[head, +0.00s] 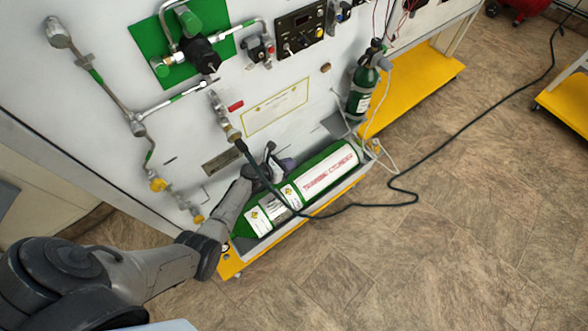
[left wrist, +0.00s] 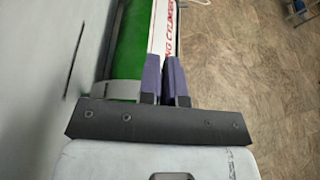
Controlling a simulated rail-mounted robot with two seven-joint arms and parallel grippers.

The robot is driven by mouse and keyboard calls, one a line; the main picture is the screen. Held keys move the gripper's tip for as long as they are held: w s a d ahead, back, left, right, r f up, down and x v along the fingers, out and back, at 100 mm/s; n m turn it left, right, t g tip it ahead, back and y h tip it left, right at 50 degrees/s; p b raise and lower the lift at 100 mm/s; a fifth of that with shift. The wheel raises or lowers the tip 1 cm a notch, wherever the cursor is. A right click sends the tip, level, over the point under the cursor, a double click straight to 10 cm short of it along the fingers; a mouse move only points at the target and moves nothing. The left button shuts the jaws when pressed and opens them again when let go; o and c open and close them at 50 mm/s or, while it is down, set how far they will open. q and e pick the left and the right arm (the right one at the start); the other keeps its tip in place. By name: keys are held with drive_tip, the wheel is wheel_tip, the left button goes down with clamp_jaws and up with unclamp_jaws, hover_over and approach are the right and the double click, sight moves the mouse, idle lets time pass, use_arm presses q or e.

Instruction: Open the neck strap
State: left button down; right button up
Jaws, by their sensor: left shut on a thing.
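A long green cylinder with white labels (head: 328,175) lies in a low tray along the foot of the white panel. It also shows in the left wrist view (left wrist: 130,45). My left gripper (head: 285,164) is at the cylinder's panel side, near its middle. In the left wrist view its two purple-padded fingers (left wrist: 165,80) are close together. A grey band (left wrist: 121,88), which looks like the neck strap, crosses the green cylinder and runs in to the fingers, which are shut on it. The gripped part is hidden, and the strap is not clear in the head view. My right gripper is not in view.
A black hose (head: 345,207) drops from the panel, passes over the cylinder and trails across the floor. A small green bottle (head: 361,92) stands upright beyond the cylinder. Pipes and valves (head: 137,124) stick out from the panel.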

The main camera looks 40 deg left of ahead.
use_arm(q)
drive_tip(key=shift+w+a+r, duration=0.1)
drive_tip(key=shift+a+r, duration=0.05)
drive_tip(key=shift+a, duration=0.45)
drive_tip(key=shift+w+a, duration=0.1)
drive_tip(key=shift+a, duration=0.4)
drive_tip(key=c, duration=1.3)
unclamp_jaws()
drive_tip(key=shift+r, duration=0.1)
